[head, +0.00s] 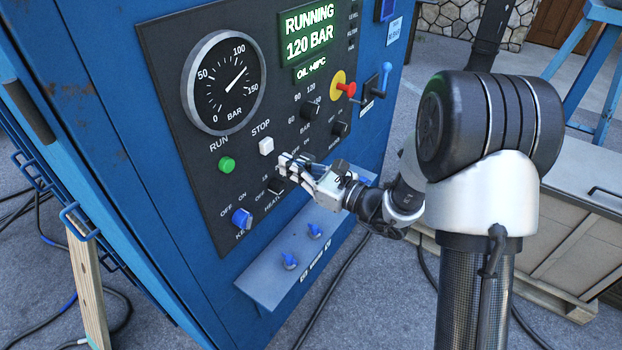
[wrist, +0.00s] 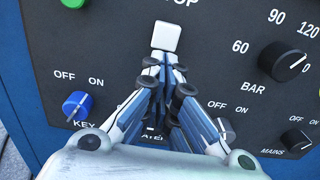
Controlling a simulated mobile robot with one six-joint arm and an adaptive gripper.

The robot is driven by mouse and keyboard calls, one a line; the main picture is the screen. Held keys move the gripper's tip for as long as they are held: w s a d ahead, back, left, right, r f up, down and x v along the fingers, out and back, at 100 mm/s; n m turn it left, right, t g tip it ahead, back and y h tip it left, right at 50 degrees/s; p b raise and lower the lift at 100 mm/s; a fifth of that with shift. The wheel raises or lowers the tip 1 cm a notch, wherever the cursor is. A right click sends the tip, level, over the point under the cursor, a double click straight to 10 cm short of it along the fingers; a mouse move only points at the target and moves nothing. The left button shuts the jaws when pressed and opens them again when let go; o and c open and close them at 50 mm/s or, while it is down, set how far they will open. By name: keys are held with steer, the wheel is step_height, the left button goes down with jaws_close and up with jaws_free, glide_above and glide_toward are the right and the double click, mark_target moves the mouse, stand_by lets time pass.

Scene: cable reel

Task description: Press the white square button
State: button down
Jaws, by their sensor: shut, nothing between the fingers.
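The white square button (head: 266,146) sits on the dark control panel under the word STOP, right of the green RUN button (head: 227,165). In the wrist view the white button (wrist: 167,36) is at the top centre, just beyond my fingertips. My gripper (head: 283,161) is shut and empty, in front of the panel and a little below and right of the white button in the head view. In the wrist view the closed fingertips (wrist: 168,60) point toward the button. I cannot tell whether they touch it; a small gap seems to show in the head view.
A blue key switch (head: 241,218) is at lower left, and the heater knob (head: 276,185) lies below my gripper. A shelf (head: 300,262) juts out below the panel.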

mark_target(266, 146)
steer(key=shift+x, duration=1.4)
steer(key=shift+w+a, duration=0.1)
